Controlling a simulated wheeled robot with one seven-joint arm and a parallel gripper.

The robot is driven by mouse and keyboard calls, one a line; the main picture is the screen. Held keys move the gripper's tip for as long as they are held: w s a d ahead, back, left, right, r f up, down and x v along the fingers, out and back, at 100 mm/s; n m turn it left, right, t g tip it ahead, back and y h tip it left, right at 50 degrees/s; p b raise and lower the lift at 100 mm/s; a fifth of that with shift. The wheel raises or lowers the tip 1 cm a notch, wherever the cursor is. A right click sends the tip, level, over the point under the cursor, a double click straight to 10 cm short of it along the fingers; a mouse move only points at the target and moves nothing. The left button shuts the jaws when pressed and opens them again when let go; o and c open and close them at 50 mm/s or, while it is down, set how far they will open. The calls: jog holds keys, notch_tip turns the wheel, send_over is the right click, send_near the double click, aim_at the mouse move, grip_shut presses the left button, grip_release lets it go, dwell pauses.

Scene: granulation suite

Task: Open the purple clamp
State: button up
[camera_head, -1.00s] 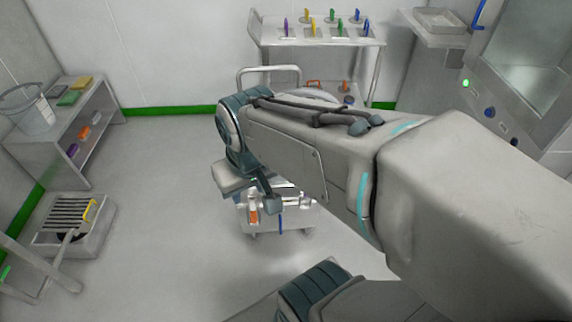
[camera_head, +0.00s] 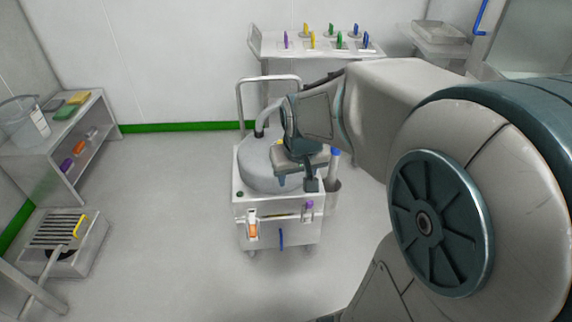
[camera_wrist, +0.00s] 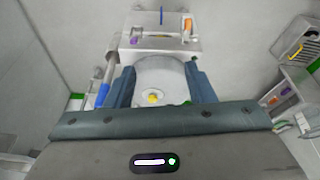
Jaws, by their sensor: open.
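A small purple piece, which looks like the purple clamp (camera_head: 309,205), is on the front right of a white wheeled cart (camera_head: 276,208). It also shows as a small purple spot in the wrist view (camera_wrist: 135,40). My gripper (camera_head: 297,182) is above the cart, with its jaws apart and nothing between them that I can see being held. In the wrist view, my gripper (camera_wrist: 162,85) has a finger on each side of the grey drum on the cart. The purple piece is beyond the fingertips, apart from them. Its exact shape is too small to tell.
The cart carries a round grey drum (camera_head: 258,165), an orange piece (camera_head: 252,230) in a white holder and a blue-topped cylinder (camera_head: 336,165). A back table (camera_head: 312,48) holds several coloured handles. A shelf (camera_head: 60,125) stands left. The floor before the cart is clear.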

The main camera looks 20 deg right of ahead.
jog(key=w+d+f+b, duration=0.3)
jog(key=w+f, duration=0.2)
jog(key=f, duration=0.2)
jog(key=w+d+f+b, duration=0.3)
jog(key=w+f+b, duration=0.1)
jog(key=f, duration=0.3)
jog(key=m+t+b, duration=0.1)
jog(key=m+b, duration=0.1)
jog(key=b, duration=0.5)
send_near(311, 202)
jog(key=b+x, duration=0.3)
jog(key=x, duration=0.9)
jog(key=shift+w+a+f, duration=0.1)
jog(key=shift+c, duration=0.3)
jog(key=shift+b, duration=0.3)
jog(key=c, duration=0.9)
